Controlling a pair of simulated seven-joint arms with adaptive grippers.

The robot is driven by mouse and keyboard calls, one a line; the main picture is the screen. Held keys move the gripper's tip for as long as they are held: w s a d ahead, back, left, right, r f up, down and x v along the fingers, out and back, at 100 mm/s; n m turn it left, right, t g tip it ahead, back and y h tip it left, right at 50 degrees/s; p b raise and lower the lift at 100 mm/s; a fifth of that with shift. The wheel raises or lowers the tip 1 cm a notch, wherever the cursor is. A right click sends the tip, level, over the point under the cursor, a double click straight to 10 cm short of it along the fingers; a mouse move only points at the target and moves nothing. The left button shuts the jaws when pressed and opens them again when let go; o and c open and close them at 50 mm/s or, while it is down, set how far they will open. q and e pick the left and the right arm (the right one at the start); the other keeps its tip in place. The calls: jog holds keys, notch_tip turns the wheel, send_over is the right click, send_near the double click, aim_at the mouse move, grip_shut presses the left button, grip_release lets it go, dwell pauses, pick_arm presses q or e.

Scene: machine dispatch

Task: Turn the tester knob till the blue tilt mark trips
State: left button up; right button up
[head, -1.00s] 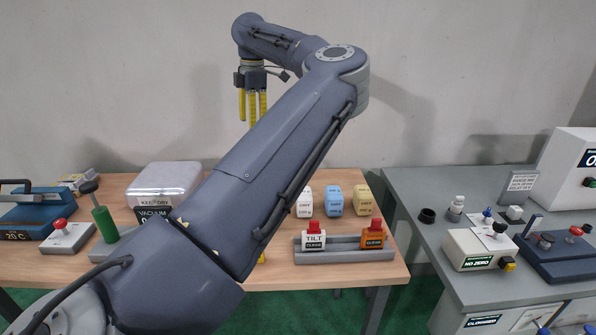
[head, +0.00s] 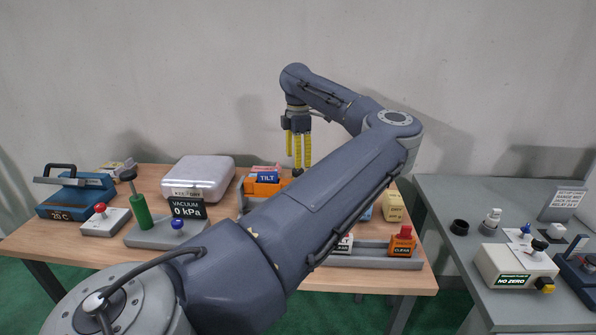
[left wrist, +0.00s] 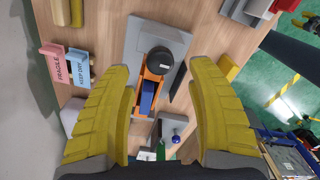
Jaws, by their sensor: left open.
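The tester, an orange block with a blue TILT mark (head: 266,178), stands at the back middle of the wooden table in the head view; my arm hides part of it. In the left wrist view I see its round black knob (left wrist: 160,60), orange body (left wrist: 155,75) and blue part (left wrist: 147,98) on a grey base (left wrist: 146,38). My left gripper (head: 298,150) points down, its yellow fingers spread and empty, just right of the TILT mark in the head view. In the left wrist view the gripper's fingers (left wrist: 164,78) stand either side of the knob, apart from it.
A vacuum unit with a green handle (head: 141,212) and blue ball knob (head: 177,224) stands to the left, before a silver case (head: 198,180). An orange block (head: 403,244) sits in a grey rack at the right front. A grey table (head: 440,222) stands further right.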

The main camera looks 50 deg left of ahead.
aim_at(298, 170)
pick_arm(q)
jog(key=shift+f, duration=2.35)
grip_shut()
